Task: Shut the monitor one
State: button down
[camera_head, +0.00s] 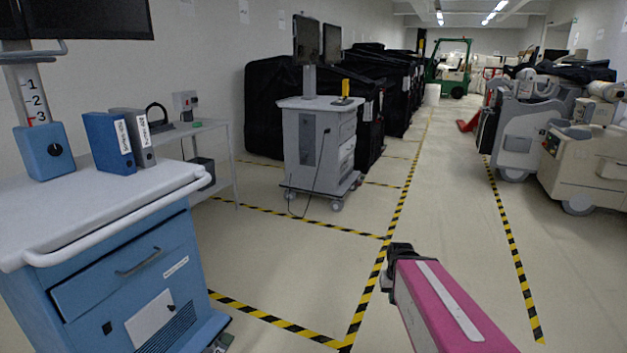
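A blue cart (28,312) with a white top stands close at the left. A dark monitor (75,18) hangs above it, cut off by the frame. Its upper drawer (125,270) has a grey handle; I cannot tell whether it stands slightly out or is flush. A second, grey cart (303,140) stands farther back with two dark screens (316,42) on a pole and drawers on its right side. My gripper (392,268), dark, is at lower centre, right of the blue cart and apart from both carts. Its fingers are not clear.
Blue and grey binders (108,143) and a blue knob box (45,150) stand on the blue cart. A grey side table (225,160) is behind it. Black covered carts (265,105) line the left wall. Equipment (590,150) stands right.

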aim_at(306, 30)
jog(key=i+j+u, duration=0.1)
jog(key=i+u, duration=0.4)
jog(key=i, duration=1.05)
